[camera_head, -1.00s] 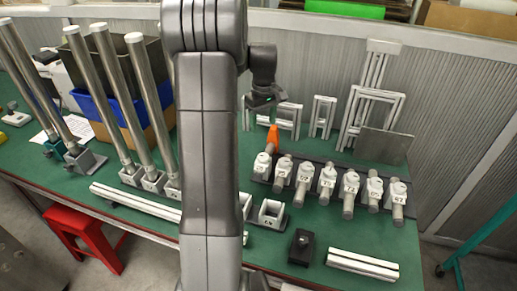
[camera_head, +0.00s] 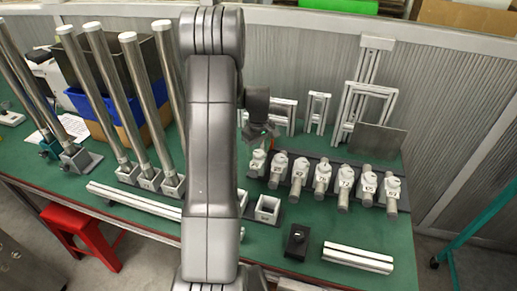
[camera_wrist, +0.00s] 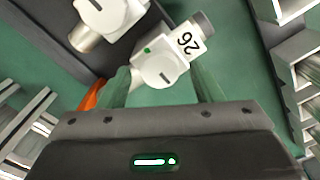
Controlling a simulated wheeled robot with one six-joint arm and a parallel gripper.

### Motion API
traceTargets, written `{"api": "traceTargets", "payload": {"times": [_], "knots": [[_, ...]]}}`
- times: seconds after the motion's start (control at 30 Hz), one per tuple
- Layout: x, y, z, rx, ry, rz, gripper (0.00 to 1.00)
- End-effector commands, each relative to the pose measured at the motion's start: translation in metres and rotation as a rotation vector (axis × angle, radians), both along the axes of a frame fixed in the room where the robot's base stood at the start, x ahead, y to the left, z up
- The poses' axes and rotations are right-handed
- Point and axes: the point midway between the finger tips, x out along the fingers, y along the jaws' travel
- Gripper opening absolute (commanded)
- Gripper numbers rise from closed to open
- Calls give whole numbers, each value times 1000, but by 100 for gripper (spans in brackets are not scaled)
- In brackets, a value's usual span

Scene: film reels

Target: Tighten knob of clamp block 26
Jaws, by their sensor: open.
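Clamp block 26 (camera_wrist: 188,42) is white, with "26" in black and a small green mark, on a grey rod. Its round slotted knob (camera_wrist: 160,70) faces the wrist camera. My gripper (camera_wrist: 163,82) is open, with one green finger on each side of the knob. Contact with the knob cannot be told. In the head view my gripper (camera_head: 258,141) is just above the leftmost clamp block (camera_head: 257,162) of the row, whose label is too small to read there. My arm covers part of the bench left of it.
A neighbouring clamp block (camera_wrist: 108,14) is close by, with several more in the row. An orange piece (camera_wrist: 92,96) lies near the left finger. Metal frames (camera_head: 319,112) stand behind. A black block (camera_head: 297,241) and white bars (camera_head: 357,257) lie in front.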

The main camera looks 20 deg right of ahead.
Motion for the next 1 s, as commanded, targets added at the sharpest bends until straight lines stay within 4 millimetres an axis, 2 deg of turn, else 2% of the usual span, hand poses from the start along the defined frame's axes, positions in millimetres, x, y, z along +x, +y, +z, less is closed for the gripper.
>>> {"api": "traceTargets", "payload": {"times": [0.2,0.43,0.77,1.0], "knots": [[0,0,0,0,0,0,59],[0,0,0,0,0,0,15],[0,0,-1,0,0,-39,15],[0,0,-1,-1,-1,-176,15]]}}
